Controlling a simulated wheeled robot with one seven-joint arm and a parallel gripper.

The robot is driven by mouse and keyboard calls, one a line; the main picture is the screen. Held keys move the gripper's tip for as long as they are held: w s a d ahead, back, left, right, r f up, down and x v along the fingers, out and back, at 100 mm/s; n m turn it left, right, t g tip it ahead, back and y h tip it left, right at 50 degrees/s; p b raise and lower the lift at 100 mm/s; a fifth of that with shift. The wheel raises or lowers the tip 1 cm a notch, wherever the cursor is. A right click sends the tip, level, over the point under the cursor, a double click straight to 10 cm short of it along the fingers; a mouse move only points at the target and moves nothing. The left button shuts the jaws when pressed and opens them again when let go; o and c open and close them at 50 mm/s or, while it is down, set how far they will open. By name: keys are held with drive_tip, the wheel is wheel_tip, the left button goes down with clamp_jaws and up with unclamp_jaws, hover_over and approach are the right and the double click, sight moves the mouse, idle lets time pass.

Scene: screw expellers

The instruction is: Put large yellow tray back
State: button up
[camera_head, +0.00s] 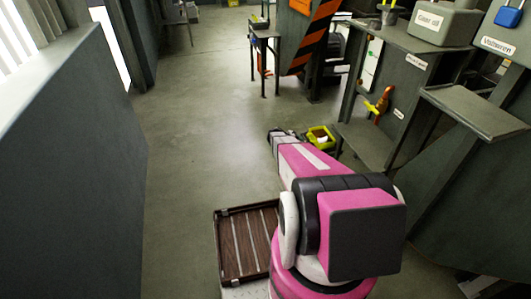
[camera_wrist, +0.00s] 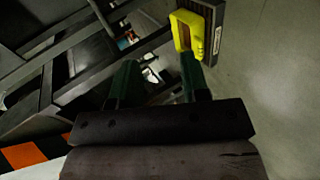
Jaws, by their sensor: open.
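A yellow tray (camera_head: 320,137) with something pale inside is in the middle of the head view, just right of my arm's end. I cannot tell what it rests on. In the wrist view a yellow open-framed piece (camera_wrist: 182,38) is just beyond the right finger. I cannot tell whether it is that same tray, or whether the finger touches it. My gripper (camera_wrist: 157,78) is open, with its two dark green fingers well apart and no object clearly between them. In the head view my arm partly hides the gripper.
A brown slatted tray (camera_head: 247,243) lies beside my base. A small dark stand (camera_head: 264,35) and an orange-and-black striped panel (camera_head: 317,37) are at the back. Grey workstations with a shelf (camera_head: 478,110) line the right. A grey wall (camera_head: 70,170) bounds the left; the floor (camera_head: 190,110) between is clear.

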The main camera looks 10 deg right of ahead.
drive_tip(key=s+a+r+y, duration=0.6)
drive_tip(key=s+a+r, duration=0.5)
drive_tip(key=s+a, duration=0.2)
drive_tip(key=s+a+r+g+y, duration=0.1)
drive_tip(key=s+a+r+y, duration=0.5)
drive_tip(key=s+a+r, duration=0.6)
drive_tip(key=s+a, duration=0.1)
drive_tip(key=s, duration=0.3)
drive_tip(key=shift+a, duration=0.35)
